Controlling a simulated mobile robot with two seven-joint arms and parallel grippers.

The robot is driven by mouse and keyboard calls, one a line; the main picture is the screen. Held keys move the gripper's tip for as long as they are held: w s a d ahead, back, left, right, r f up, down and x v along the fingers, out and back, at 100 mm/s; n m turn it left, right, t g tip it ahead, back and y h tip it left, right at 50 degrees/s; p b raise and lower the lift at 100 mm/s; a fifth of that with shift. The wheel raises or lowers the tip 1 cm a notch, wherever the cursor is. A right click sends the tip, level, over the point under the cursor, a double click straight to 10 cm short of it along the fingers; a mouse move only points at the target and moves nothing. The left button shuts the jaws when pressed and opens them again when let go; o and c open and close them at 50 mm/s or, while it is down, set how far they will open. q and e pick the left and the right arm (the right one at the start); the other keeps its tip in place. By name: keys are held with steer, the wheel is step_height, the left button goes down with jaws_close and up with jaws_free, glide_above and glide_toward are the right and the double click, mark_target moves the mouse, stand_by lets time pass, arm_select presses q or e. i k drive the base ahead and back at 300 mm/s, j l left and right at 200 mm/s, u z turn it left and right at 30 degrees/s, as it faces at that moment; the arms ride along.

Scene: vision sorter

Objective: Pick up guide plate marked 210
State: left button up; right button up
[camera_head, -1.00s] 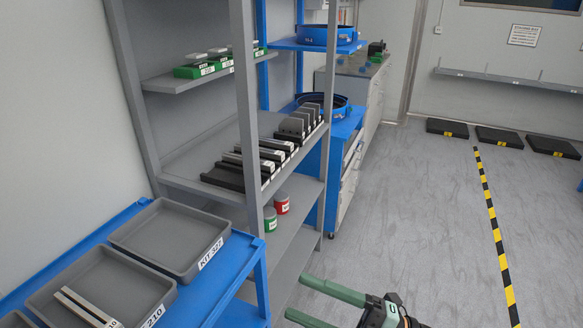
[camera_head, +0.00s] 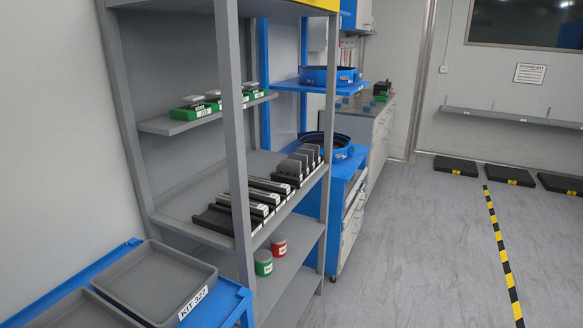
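No guide plate with a readable 210 mark shows now. On the middle shelf (camera_head: 180,205) of the grey rack, several dark bar-like holders (camera_head: 213,219) lie in a row with white labels at their front ends. Some carry light metal strips (camera_head: 268,184). Dark upright plates (camera_head: 302,160) stand behind them at the right end of the row. The label numbers there are too small to read. A rack post hides part of the row. Neither of my grippers is in view.
A grey tray marked KIT 327 (camera_head: 196,302) sits on a blue bench at lower left, beside a second, cut-off tray (camera_head: 75,312). Green blocks (camera_head: 190,112) lie on the upper shelf. Green (camera_head: 263,263) and red (camera_head: 279,246) cans stand below.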

mark_target(287, 166)
steer(key=i+l+u, duration=0.15)
steer(key=i+l, duration=0.6)
steer(key=i+l+u, duration=0.15)
steer(key=i+l, duration=0.55)
steer(key=l, duration=0.2)
